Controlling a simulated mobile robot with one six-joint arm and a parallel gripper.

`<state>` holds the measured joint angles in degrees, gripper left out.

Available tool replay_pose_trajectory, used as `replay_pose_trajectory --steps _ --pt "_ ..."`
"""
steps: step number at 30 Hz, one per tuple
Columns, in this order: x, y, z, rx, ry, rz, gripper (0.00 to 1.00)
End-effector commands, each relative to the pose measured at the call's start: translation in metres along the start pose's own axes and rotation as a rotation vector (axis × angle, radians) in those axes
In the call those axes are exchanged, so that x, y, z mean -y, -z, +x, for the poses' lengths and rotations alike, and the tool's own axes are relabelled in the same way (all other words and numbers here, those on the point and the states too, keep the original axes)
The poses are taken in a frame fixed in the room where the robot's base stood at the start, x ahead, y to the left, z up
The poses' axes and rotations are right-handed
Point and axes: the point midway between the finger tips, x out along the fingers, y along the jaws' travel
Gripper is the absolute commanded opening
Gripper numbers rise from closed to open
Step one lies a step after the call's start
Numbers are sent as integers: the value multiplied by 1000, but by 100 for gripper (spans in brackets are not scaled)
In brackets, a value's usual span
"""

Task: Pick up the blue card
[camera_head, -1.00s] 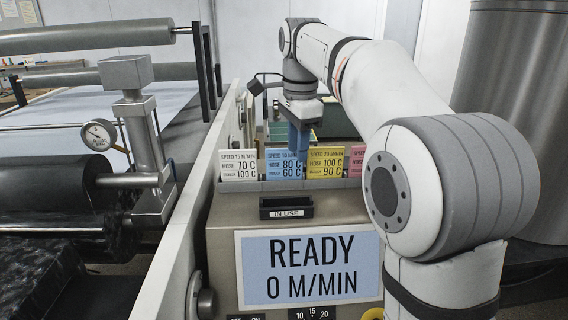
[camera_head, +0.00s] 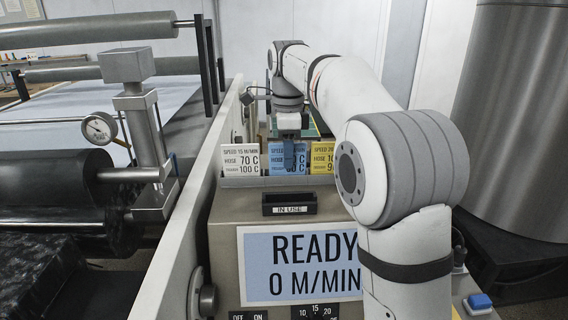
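The blue card (camera_head: 276,162) stands upright in the card rack (camera_head: 240,182), between a white card (camera_head: 240,158) and a yellow card (camera_head: 322,158). My gripper (camera_head: 289,160) points down at the blue card. Its narrow bluish fingers overlap the card's middle and hide part of its print. I cannot tell whether the fingers touch the card, or whether they are open or shut.
A small black holder marked IN USE (camera_head: 289,203) sits in front of the rack, above the READY panel (camera_head: 300,265). The coating machine's rollers (camera_head: 60,182) and a pressure gauge (camera_head: 99,128) are on the left. My arm hides the rack's right end.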

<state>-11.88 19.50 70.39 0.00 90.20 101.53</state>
Motion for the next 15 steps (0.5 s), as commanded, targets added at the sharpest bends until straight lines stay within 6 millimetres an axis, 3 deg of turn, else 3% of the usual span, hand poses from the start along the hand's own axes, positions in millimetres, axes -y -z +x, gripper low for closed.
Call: replay_pose_trajectory --steps 10,15 --pt "0 1 8 0 2 1 32" --pt "0 1 8 0 2 1 18"
